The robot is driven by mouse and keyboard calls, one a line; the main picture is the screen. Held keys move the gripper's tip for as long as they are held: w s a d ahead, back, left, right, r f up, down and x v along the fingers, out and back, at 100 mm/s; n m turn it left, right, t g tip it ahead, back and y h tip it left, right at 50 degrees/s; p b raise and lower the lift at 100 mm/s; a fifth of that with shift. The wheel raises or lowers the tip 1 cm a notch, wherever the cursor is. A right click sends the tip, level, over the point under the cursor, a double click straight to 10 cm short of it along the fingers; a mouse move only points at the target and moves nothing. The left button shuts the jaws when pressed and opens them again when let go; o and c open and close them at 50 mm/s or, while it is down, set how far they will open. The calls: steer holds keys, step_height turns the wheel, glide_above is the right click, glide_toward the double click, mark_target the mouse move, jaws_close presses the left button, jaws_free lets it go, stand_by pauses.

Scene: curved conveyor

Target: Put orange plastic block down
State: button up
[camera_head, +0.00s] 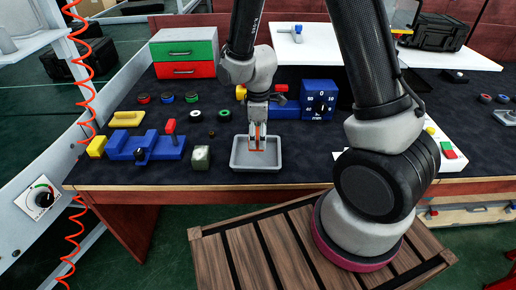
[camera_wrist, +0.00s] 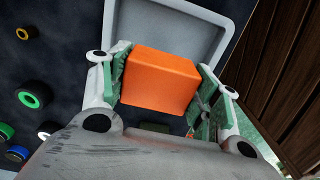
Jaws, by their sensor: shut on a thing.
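The orange plastic block (camera_wrist: 160,80) is between the green-padded fingers of my gripper (camera_wrist: 160,88) in the wrist view. My gripper is shut on it. The head view shows my gripper (camera_head: 258,146) pointing down over a shallow grey tray (camera_head: 236,160) near the table's front edge. Only a little orange shows between the fingers there. The wrist view shows the tray's rim (camera_wrist: 222,20) behind the block. I cannot tell whether the block touches the tray floor.
A small grey-green cube (camera_head: 201,157) stands just left of the tray. A blue fixture (camera_head: 122,146) lies farther left. A blue dial box (camera_head: 319,99) stands behind right. Green and black rings (camera_head: 224,115) lie behind. My arm covers the table's right part.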

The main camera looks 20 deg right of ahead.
mark_target(258, 147)
steer(key=shift+f, duration=2.45)
steer(key=shift+f, duration=0.15)
steer(key=o, duration=1.1)
